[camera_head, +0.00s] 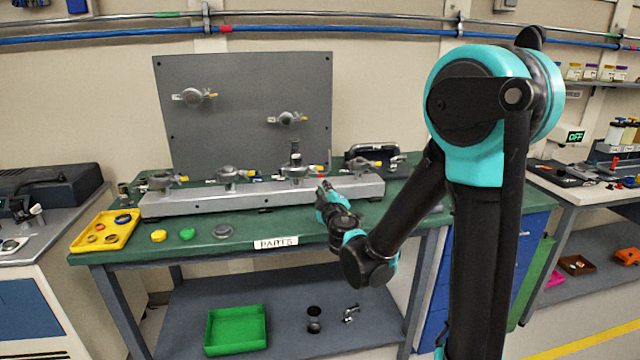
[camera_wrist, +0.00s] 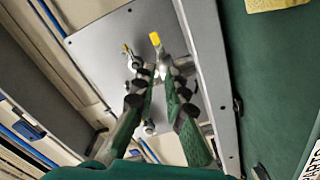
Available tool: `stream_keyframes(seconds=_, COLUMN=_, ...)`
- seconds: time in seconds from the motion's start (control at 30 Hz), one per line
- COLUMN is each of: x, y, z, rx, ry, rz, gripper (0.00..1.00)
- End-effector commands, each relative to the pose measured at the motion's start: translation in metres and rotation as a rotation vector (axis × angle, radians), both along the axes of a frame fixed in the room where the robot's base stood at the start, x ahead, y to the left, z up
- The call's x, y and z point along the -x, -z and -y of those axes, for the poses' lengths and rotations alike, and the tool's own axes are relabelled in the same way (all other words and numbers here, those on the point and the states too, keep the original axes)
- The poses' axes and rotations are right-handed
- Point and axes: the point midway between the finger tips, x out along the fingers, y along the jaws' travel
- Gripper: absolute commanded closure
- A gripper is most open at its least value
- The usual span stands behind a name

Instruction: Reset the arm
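My arm reaches over the front of the green-topped bench (camera_head: 215,245). My gripper (camera_head: 325,188) is just in front of the right part of the grey metal rail (camera_head: 262,195) and its valves. In the wrist view my gripper (camera_wrist: 155,84) shows two green-and-dark fingers with a gap between them. It looks open, and I see nothing held. Behind the fingers are the grey panel (camera_wrist: 100,42) and metal fittings with yellow ends; how far off they are is hard to judge.
A yellow tray (camera_head: 84,240) with rings stands at the bench's left end. Yellow and green small parts and a grey disc (camera_head: 223,231) lie along the front. The upright panel (camera_head: 240,140) carries two valves. A green bin (camera_head: 236,328) sits on the lower shelf.

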Motion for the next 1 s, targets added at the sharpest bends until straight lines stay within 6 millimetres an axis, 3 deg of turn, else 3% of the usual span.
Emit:
stream_keyframes(seconds=0.2, x=0.011, y=0.0, z=0.003, rx=0.0, ry=0.0, rz=0.0, gripper=0.88)
stream_keyframes(seconds=0.47, x=0.012, y=0.0, z=0.003, rx=0.0, ry=0.0, rz=0.0, gripper=0.88)
stream_keyframes(seconds=0.57, x=0.011, y=0.0, z=0.012, rx=-0.012, ry=0.021, rz=-0.01, gripper=0.88)
stream_keyframes(seconds=0.67, x=0.01, y=0.001, z=0.045, rx=-0.048, ry=0.099, rz=-0.045, gripper=0.88)
stream_keyframes(seconds=0.83, x=0.023, y=0.022, z=0.147, rx=-0.172, ry=0.352, rz=-0.197, gripper=0.88)
stream_keyframes(seconds=1.0, x=0.075, y=0.073, z=0.241, rx=-0.313, ry=0.613, rz=-0.443, gripper=0.88)
